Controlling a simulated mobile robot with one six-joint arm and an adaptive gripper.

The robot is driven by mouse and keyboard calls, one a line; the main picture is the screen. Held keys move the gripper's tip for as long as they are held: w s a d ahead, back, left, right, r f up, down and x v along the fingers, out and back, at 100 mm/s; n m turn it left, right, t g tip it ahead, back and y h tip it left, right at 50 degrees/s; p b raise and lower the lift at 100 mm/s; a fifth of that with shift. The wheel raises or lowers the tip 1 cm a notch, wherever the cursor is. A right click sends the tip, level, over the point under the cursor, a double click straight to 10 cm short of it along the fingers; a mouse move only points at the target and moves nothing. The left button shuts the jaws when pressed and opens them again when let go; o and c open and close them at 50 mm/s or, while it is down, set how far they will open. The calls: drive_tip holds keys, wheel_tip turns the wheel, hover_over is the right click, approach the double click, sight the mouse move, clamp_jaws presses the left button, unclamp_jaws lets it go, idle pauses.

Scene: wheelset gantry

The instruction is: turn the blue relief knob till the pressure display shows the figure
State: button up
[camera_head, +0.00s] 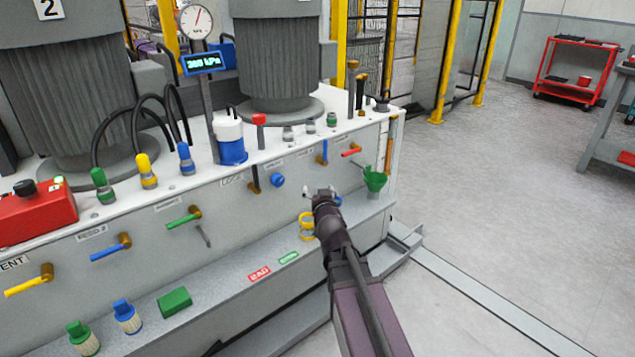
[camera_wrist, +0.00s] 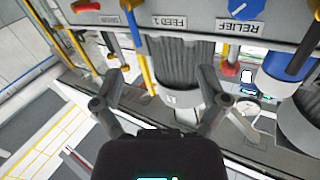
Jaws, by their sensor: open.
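The blue relief knob (camera_head: 277,180) sits on the grey front panel in the head view, left of my gripper (camera_head: 319,193). In the wrist view the knob (camera_wrist: 239,4) is cut off by the top edge, beside an upside-down RELIEF label (camera_wrist: 241,25). The pressure display (camera_head: 203,62) is a small blue screen on a post below a round dial gauge (camera_head: 196,21). It shows a figure in kPa, too blurred to read surely. My gripper (camera_wrist: 162,75) is open with nothing between its fingers, apart from the knob.
Coloured lever handles, such as a green one (camera_head: 185,218), stick out of the panel. A green funnel (camera_head: 375,181) and yellow rings (camera_head: 307,224) are near my gripper. A blue-and-white canister (camera_head: 230,140) stands on the bench top. Open floor (camera_head: 500,210) lies to the right.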

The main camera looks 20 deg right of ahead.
drive_tip(key=s+a+r+g+p, duration=0.1)
drive_tip(key=s+r+g+p, duration=0.2)
drive_tip(key=p, duration=0.6)
drive_tip(key=s+a+r+g+p, duration=0.2)
drive_tip(key=s+r+g+p, duration=0.2)
drive_tip(key=s+g+p, duration=0.2)
drive_tip(key=s+a+r+n+g+y+p, duration=0.1)
drive_tip(key=s+a+r+g+p, duration=0.1)
drive_tip(key=s+r+g+p, duration=0.2)
drive_tip(key=shift+s+a+g+p, duration=0.2)
drive_tip(key=shift+s+g+p, duration=0.4)
drive_tip(key=shift+s+p, duration=2.45)
drive_tip(key=w+p, duration=0.2)
drive_tip(key=shift+w+p, duration=0.3)
drive_tip(key=s+a+r+n+g+y+p, duration=0.1)
drive_tip(key=s+a+r+g+p, duration=0.2)
drive_tip(key=s+r+p, duration=0.2)
drive_tip(key=shift+s+a+r+n+p, duration=0.15)
drive_tip(key=shift+s+r+n+p, duration=0.25)
drive_tip(key=shift+s+p, duration=0.35)
drive_tip(key=shift+w, duration=0.15)
idle(1.1)
